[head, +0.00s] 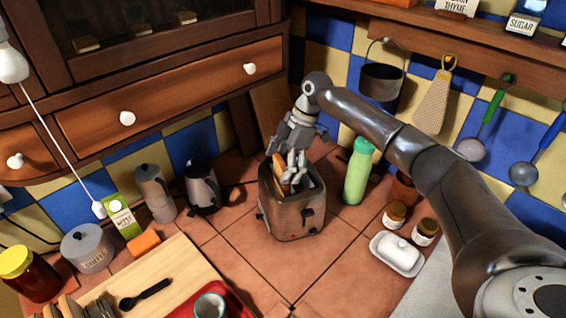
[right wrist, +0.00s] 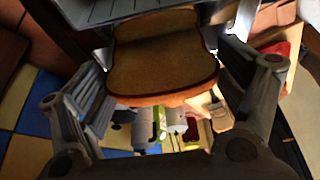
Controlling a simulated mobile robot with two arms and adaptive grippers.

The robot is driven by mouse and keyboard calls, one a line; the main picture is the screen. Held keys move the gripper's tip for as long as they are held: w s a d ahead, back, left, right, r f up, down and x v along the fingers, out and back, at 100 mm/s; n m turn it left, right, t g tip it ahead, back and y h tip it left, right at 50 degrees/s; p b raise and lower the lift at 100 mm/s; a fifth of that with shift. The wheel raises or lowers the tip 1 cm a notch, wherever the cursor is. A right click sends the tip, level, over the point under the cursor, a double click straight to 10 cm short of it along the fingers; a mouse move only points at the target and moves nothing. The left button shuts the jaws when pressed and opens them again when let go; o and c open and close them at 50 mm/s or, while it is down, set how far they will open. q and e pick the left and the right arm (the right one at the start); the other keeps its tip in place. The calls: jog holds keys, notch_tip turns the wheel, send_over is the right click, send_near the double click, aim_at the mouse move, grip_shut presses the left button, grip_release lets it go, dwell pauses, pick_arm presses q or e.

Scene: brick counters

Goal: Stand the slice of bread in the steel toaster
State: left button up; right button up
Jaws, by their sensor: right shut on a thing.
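The steel toaster (head: 295,222) stands on the tiled counter in the middle of the head view. My right gripper (head: 295,172) is directly above it, shut on the slice of bread (head: 280,173). The slice stands on edge at the toaster's top opening; its lower end is hidden by the toaster's rim, so I cannot tell how deep it sits. In the right wrist view the brown slice (right wrist: 160,60) lies between the two fingers, with grey metal by its upper end. My left gripper is not in view.
A green bottle (head: 358,170) stands close right of the toaster. A kettle (head: 203,187) and a moka pot (head: 155,192) are at its left. A butter dish (head: 397,253) and small jars are at the right. A wooden board (head: 170,270) lies front left. Counter in front of the toaster is clear.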

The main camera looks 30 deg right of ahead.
jog(key=o, duration=0.7)
jog(key=v, duration=1.2)
jog(key=shift+a, duration=0.1)
